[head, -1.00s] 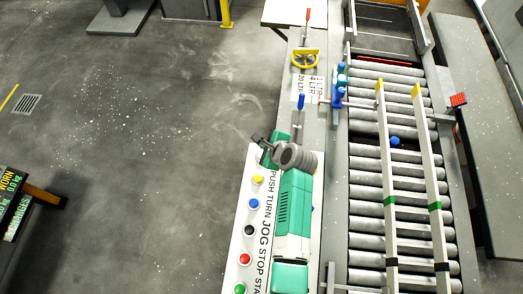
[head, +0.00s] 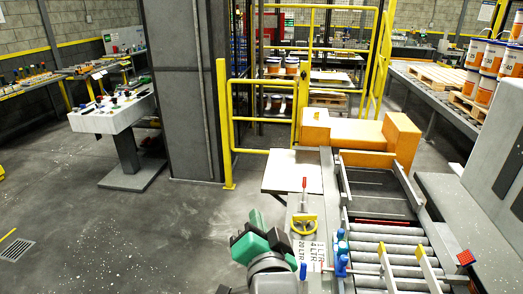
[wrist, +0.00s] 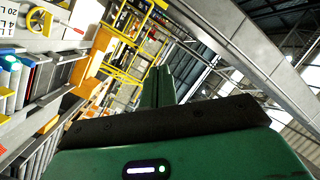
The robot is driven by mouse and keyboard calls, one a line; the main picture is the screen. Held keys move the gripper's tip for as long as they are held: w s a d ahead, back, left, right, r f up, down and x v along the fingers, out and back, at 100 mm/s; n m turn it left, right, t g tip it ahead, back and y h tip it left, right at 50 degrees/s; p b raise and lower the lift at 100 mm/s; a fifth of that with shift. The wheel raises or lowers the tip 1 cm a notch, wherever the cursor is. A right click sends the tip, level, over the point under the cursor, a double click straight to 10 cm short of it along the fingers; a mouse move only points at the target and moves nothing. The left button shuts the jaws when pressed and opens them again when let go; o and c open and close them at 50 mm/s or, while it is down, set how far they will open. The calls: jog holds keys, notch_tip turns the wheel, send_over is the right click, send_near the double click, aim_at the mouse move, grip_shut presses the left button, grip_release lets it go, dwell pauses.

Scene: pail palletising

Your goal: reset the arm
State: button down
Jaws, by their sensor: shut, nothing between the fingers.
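My gripper (wrist: 158,85) shows in the wrist view as two green fingers close together, shut with nothing between them. It is tilted up, with roof beams and a yellow fence behind it. In the head view the green and grey end part of my arm (head: 268,245) is at the bottom centre, left of the conveyor. The fingertips cannot be made out clearly there. The arm appears clear of the objects around it.
A roller conveyor (head: 390,255) with blue-handled fittings (head: 341,262) is at the lower right. A yellow handwheel (head: 304,223) stands beside it. A grey column (head: 183,95) and yellow fence (head: 227,130) stand beyond. Pails (head: 487,58) are at the far right. Floor to the left is clear.

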jog(key=s+r+n+t+h+p, duration=0.1)
jog(key=s+r+n+t, duration=0.3)
jog(key=s+r, duration=0.85)
jog(key=s+r+n+t+h+p, duration=0.2)
jog(key=s+r+n+t, duration=0.15)
jog(key=s+r, duration=0.85)
jog(key=w+r+p, duration=0.1)
jog(key=r+p, duration=0.8)
jog(key=r, duration=0.1)
jog(key=w+r+p, duration=0.2)
jog(key=r+p, duration=0.8)
jog(key=r, duration=0.1)
jog(key=shift+w+d+r+y, duration=0.2)
jog(key=shift+w+r+y, duration=0.05)
jog(key=shift+y, duration=0.05)
